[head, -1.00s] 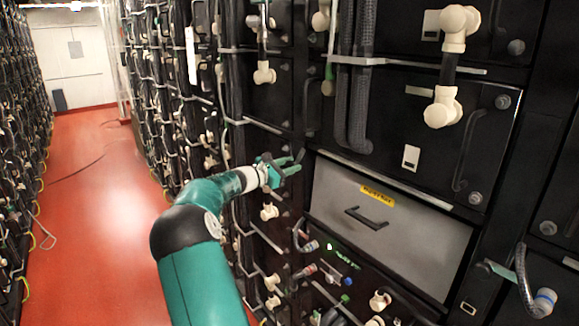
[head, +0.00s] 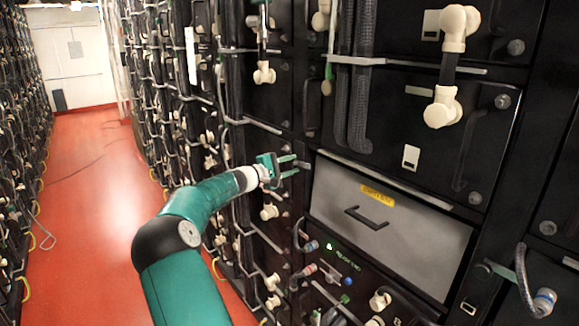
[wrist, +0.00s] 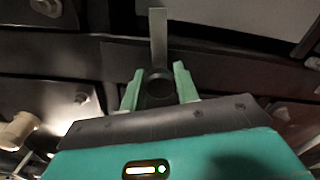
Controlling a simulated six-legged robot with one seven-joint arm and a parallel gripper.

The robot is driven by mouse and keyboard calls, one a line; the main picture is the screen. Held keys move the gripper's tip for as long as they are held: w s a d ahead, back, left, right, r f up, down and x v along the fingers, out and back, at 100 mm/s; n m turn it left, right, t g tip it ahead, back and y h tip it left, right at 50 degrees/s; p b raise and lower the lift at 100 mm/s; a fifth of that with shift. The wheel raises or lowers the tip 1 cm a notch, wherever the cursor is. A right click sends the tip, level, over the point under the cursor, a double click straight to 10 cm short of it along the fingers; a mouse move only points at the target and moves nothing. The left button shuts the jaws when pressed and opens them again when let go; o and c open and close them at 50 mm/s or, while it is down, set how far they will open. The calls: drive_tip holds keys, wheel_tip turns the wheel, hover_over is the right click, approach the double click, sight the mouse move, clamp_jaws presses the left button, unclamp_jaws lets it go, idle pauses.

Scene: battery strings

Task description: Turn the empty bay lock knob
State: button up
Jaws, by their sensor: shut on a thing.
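The empty bay is a light grey panel (head: 335,205) with a yellow label (head: 377,196) and a black bar handle (head: 366,218), in the right half of the head view. My gripper (head: 293,167) is at the panel's upper left edge. In the wrist view, its two pale green fingers (wrist: 158,88) stand on either side of a dark round knob (wrist: 158,94), shut on it. A flat grey bar (wrist: 158,38) extends upward from the knob in that view. The knob cannot be made out in the head view.
Black battery modules (head: 420,135) with cream pipe elbows (head: 442,107) surround the panel. Corrugated black hoses (head: 360,75) hang above left of it. Blue-tipped connectors (head: 347,281) and cables lie below.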

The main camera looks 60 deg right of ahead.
drive_tip(key=shift+m, duration=0.8)
drive_tip(key=o, duration=1)
drive_tip(key=shift+c, duration=0.2)
drive_tip(key=v, duration=1.4)
drive_tip(key=shift+s, duration=0.1)
